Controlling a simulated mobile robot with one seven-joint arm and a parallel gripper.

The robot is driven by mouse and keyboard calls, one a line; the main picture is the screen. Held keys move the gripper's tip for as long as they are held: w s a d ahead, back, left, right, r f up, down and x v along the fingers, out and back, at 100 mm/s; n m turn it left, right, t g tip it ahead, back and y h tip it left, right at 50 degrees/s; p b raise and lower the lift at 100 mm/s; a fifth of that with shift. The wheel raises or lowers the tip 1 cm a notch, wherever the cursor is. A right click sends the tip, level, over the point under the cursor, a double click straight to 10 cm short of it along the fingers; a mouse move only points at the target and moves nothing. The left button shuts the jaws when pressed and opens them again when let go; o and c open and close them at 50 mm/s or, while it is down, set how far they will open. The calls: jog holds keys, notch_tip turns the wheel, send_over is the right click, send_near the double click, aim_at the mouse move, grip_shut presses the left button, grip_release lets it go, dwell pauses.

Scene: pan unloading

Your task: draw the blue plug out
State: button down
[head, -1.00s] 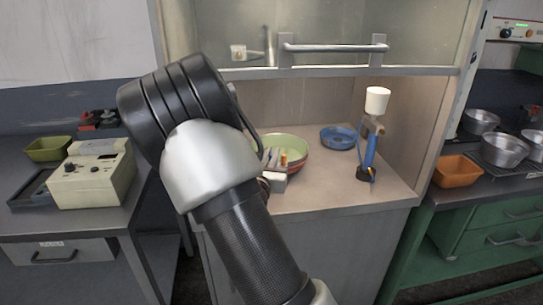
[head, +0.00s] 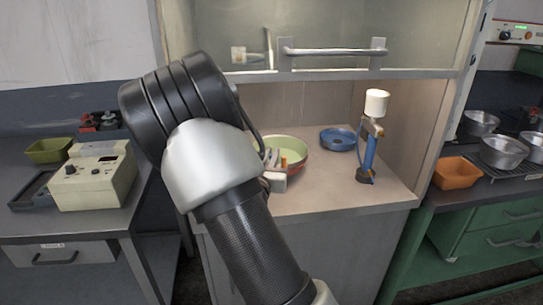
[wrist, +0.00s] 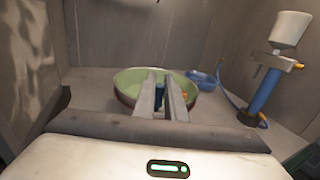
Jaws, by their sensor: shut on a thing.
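My gripper (wrist: 163,92) is shut on a small dark blue thing, which looks like the blue plug (wrist: 160,99). Most of the plug is hidden between and behind the fingers. The fingers reach over a round pan (wrist: 126,84), pale green inside and reddish outside. In the head view the gripper (head: 276,157) is at the left side of the pan (head: 296,146), partly hidden by my arm. Whether the plug is seated in something or free cannot be told.
A blue dish (head: 338,139) lies behind the pan to the right. A stand with a blue tube and white cup (head: 377,103) is at the right of the cabinet floor. An orange piece (head: 284,162) shows by the fingers. The front right floor is clear.

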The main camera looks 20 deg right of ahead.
jog(key=shift+r, duration=0.3)
jog(key=shift+r+p, duration=1.3)
